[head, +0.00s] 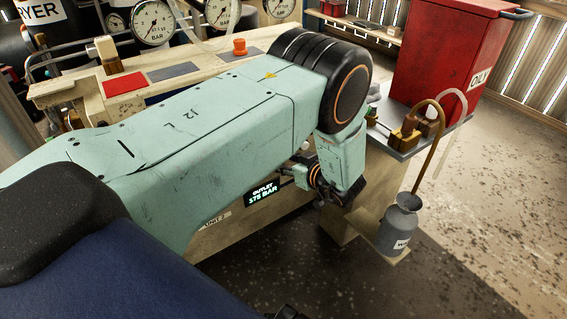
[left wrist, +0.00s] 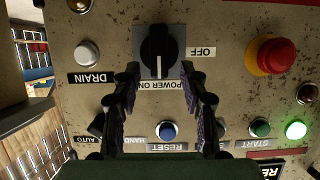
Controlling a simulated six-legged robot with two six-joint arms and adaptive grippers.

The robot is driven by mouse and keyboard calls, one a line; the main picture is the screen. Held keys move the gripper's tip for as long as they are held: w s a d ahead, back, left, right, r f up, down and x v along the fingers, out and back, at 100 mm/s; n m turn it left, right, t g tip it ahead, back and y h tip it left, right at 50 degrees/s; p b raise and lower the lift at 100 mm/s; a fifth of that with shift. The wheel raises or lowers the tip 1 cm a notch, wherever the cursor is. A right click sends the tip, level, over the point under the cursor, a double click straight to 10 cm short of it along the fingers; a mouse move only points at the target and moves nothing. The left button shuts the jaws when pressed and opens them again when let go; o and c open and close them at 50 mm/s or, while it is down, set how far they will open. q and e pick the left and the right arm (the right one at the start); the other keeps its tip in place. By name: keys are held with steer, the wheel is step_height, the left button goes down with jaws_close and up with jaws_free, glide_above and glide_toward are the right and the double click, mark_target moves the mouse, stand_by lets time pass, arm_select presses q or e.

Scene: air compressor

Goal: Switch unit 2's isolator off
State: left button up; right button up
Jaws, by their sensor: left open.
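In the left wrist view, a black rotary isolator knob (left wrist: 157,45) sits on a grey plate on the beige panel. Its white pointer line points down in the picture, toward the POWER ON label (left wrist: 158,85). The OFF label (left wrist: 203,52) is to its right. My left gripper (left wrist: 160,80) is open, its two dark fingers apart below the knob and on either side of it, with nothing between them. I cannot tell whether they touch it. In the head view my left arm hides the isolator; a UNIT 2 label (head: 217,222) shows on the cabinet.
In the left wrist view, a red mushroom button (left wrist: 277,56) is right of the knob, a white DRAIN button (left wrist: 87,53) left, a blue RESET button (left wrist: 168,131) below, and a lit green button (left wrist: 296,130) lower right. The head view shows a red bin (head: 440,60).

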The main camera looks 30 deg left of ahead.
arm_select(q)
steer(key=shift+b+x, duration=0.3)
steer(key=shift+x, duration=0.85)
jaws_close()
